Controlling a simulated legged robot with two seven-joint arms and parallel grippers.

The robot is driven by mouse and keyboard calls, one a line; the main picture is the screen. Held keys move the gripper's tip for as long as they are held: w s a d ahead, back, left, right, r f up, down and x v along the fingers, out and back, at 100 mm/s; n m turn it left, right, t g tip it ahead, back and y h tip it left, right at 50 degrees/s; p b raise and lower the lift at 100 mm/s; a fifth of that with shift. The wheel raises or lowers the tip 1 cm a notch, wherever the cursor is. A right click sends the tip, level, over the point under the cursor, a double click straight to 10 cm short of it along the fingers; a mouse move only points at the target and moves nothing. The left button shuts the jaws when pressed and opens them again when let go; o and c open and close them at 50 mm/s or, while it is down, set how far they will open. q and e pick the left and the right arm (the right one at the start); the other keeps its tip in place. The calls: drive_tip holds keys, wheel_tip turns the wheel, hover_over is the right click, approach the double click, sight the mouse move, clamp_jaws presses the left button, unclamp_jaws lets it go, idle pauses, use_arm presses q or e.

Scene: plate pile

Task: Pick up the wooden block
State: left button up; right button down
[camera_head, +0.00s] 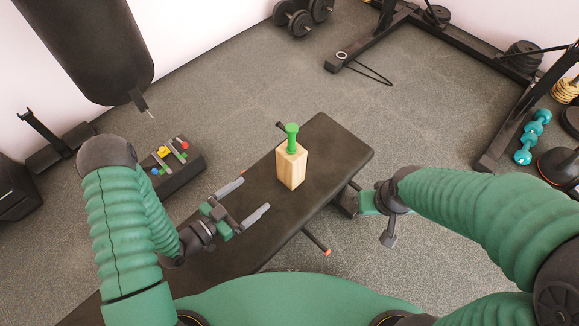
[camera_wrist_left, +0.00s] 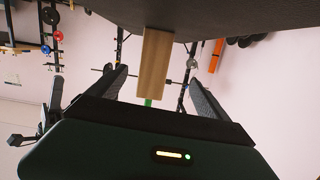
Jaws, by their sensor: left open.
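The wooden block (camera_head: 291,168) stands upright on the black bench (camera_head: 335,150). A small green object (camera_head: 292,138) sits on top of it. My left gripper (camera_head: 252,195) is open and empty, to the left of the block, with its fingers pointing toward it and apart from it. In the left wrist view the scene appears upside down, and the block (camera_wrist_left: 155,62) shows between the two open fingers, beyond their tips. My right gripper (camera_head: 366,202) is at the bench's right side, partly hidden by its own wrist, and its jaws are unclear.
A dark box with colourful small items (camera_head: 170,160) stands left of the bench. A punching bag (camera_head: 90,50) hangs at the upper left. Teal dumbbells (camera_head: 532,138) and a rack are at the right. The bench around the block is clear.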

sight(284, 169)
use_arm(q)
drive_tip(key=shift+s+d+r+n+t+h, duration=0.15)
drive_tip(key=shift+s+r+n+t+h, duration=0.25)
drive_tip(key=shift+s, duration=0.35)
drive_tip(key=shift+t+h, duration=0.3)
drive_tip(key=b+x, duration=0.5)
drive_tip(key=x, duration=1.1)
drive_tip(key=shift+w, duration=0.15)
drive_tip(key=shift+w+d+r, duration=0.15)
drive_tip(key=shift+w+d, duration=0.15)
clamp_jaws()
drive_tip(key=shift+r, duration=0.15)
drive_tip(key=shift+r+p, duration=1.2)
drive_tip(key=shift+r, duration=0.6)
drive_tip(key=s+r+p, duration=0.1)
drive_tip(key=s+p, duration=0.2)
drive_tip(key=s, duration=1.3)
